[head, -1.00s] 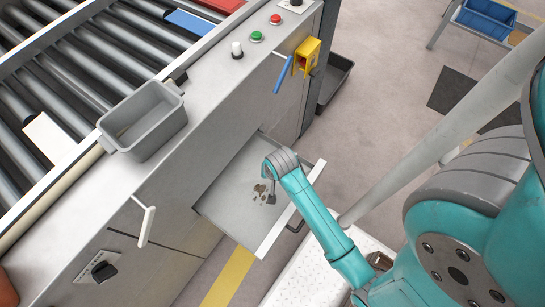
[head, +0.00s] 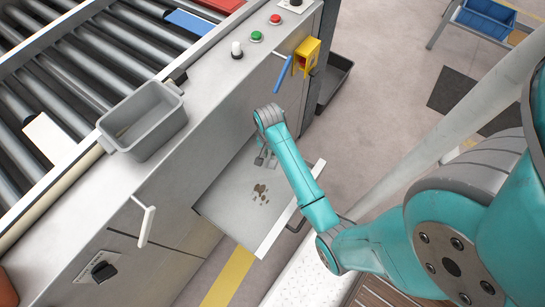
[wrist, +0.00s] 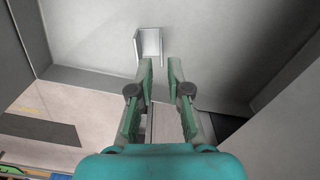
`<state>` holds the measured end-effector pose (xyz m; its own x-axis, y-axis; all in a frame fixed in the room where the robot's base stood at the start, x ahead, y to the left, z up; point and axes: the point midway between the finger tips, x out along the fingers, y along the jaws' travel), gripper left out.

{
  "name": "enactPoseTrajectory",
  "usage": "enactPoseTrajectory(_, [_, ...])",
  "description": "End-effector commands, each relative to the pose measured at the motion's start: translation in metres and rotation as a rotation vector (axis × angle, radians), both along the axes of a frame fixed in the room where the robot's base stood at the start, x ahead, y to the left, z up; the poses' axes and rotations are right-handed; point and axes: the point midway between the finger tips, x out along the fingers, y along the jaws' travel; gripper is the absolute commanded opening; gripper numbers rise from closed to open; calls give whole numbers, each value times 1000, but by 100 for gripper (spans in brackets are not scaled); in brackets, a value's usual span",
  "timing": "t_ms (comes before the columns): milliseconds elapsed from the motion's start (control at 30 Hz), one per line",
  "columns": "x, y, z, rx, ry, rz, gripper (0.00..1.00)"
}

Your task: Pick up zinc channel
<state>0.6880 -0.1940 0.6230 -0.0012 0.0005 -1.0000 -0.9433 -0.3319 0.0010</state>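A small silvery U-shaped channel (wrist: 150,43), which looks like the zinc channel, is in the open drawer (wrist: 225,45) in the wrist view. It is just beyond my fingertips. My gripper (wrist: 160,67) is open with nothing between its two green-padded fingers; the left fingertip lines up with the channel's lower part. Whether they touch I cannot tell. In the head view my gripper (head: 265,158) points down into the far part of the drawer (head: 225,205). I cannot make out the channel there.
The machine front stands close behind the drawer, with a white lever (head: 146,222), a yellow box (head: 307,55) and a blue handle (head: 283,74). A grey bin (head: 145,120) sits on the ledge above.

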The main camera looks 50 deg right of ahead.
Motion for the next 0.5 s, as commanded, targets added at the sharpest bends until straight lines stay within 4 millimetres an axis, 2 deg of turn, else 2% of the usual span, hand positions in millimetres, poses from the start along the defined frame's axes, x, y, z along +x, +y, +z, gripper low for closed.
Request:
enactPoseTrajectory(133, [0,1,-10,1,1,1,17])
enactPoseTrajectory(400, [0,4,-46,0,1,1,17])
enactPoseTrajectory(500, [0,4,-52,-1,0,2,17])
